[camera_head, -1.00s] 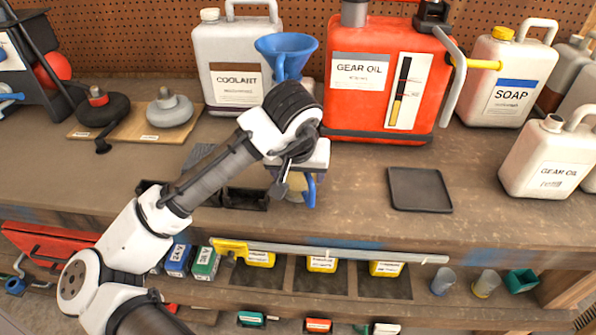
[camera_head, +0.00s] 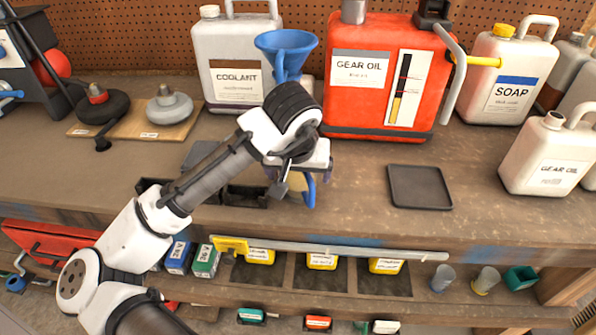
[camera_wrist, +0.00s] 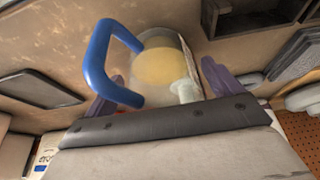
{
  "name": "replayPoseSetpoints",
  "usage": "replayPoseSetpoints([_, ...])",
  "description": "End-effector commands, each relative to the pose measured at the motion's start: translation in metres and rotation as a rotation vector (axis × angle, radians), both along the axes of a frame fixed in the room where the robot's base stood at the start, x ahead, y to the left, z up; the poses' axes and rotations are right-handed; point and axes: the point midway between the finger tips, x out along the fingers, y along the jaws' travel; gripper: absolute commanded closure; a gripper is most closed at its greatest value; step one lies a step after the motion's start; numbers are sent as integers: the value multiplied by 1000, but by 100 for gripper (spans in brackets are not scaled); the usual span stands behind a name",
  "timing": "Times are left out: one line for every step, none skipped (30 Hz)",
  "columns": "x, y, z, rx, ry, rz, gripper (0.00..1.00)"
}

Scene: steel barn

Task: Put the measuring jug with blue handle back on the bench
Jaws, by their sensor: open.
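The measuring jug, clear with a yellowish inside, shows between my fingers in the wrist view (camera_wrist: 160,65). Its blue handle (camera_wrist: 97,62) sticks out to the left, and a pale label strip is on its right side. In the head view the blue handle (camera_head: 311,190) shows below my gripper (camera_head: 299,172), near the front of the bench (camera_head: 345,215). My gripper (camera_wrist: 162,84) is open, with one purple finger on each side of the jug. The gripper hides most of the jug in the head view. Whether its base fully rests on the bench is hard to see.
A black tray (camera_head: 420,187) lies to the right and a dark open bin (camera_head: 245,196) to the left. A blue funnel (camera_head: 286,50), coolant can (camera_head: 235,62) and red gear oil can (camera_head: 380,75) stand behind. Bare bench lies between the jug and the tray.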

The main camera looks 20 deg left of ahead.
Motion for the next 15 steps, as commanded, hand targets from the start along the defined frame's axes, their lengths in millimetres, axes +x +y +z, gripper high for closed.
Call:
replayPoseSetpoints([-1,0,6,1,-2,0,9])
replayPoseSetpoints([-2,-1,9,1,-2,0,9])
replayPoseSetpoints([-5,-1,15,1,-2,0,9])
replayPoseSetpoints([-6,-2,20,1,-3,-1,9])
replayPoseSetpoints([-9,-3,26,2,-3,-1,9])
replayPoseSetpoints([-12,-4,34,2,-3,-2,9])
replayPoseSetpoints([-14,-4,40,3,-3,-1,9])
replayPoseSetpoints([-17,-5,47,3,-3,-1,9])
replayPoseSetpoints([-20,-6,55,4,-3,-1,9])
replayPoseSetpoints([-23,-7,61,3,-3,-1,9])
replayPoseSetpoints([-25,-8,67,2,-2,-1,9])
replayPoseSetpoints([-28,-9,75,2,-2,-1,9])
replayPoseSetpoints([-30,-9,80,2,-2,-1,9])
replayPoseSetpoints([-32,-10,85,3,-1,-1,9])
replayPoseSetpoints([-35,-10,92,4,-2,0,9])
